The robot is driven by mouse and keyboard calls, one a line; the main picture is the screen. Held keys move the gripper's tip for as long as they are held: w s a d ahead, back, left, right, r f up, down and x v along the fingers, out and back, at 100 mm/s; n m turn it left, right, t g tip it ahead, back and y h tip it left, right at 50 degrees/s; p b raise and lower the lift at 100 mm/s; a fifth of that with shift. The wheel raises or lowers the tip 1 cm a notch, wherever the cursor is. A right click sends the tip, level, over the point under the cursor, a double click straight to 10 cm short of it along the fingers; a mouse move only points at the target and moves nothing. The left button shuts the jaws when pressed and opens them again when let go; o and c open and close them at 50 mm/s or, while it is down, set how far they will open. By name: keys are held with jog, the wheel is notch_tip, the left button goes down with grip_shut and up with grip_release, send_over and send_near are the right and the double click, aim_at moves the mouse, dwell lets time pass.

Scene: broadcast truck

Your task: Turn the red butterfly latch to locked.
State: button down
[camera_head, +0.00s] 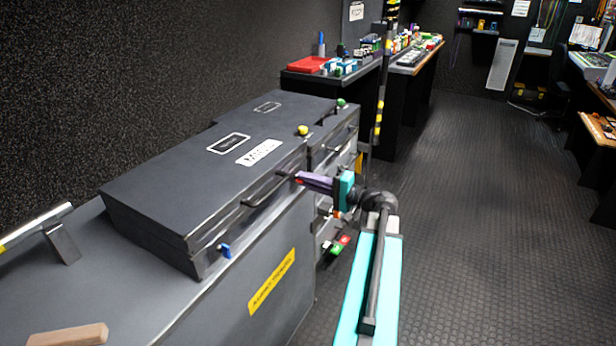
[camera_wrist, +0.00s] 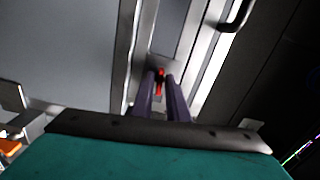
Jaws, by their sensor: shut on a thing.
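The red butterfly latch (camera_wrist: 161,76) shows in the wrist view between the two purple fingers of my gripper (camera_wrist: 162,84). The fingers are shut on the latch. In the head view my gripper (camera_head: 301,179) reaches in from the right to the front face of the dark flight case (camera_head: 190,170), near its right front end. A bit of red (camera_head: 298,181) shows at the fingertips there. The fingers hide part of the latch, and I cannot tell its exact angle.
A blue latch (camera_head: 225,251) is on the case's near end. A yellow knob (camera_head: 303,130) and a green knob (camera_head: 341,102) sit by the lid edges. A black handle (camera_head: 268,188) sticks out left of my gripper. The floor to the right is clear.

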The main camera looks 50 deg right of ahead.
jog(key=shift+m+p, duration=0.3)
jog(key=shift+m, duration=0.3)
jog(key=c, duration=1.9)
grip_release()
jog(key=shift+s, duration=0.1)
jog(key=v, duration=1.3)
jog(key=shift+s+d, duration=0.1)
jog(key=shift+s, duration=0.25)
jog(key=shift+f, duration=0.1)
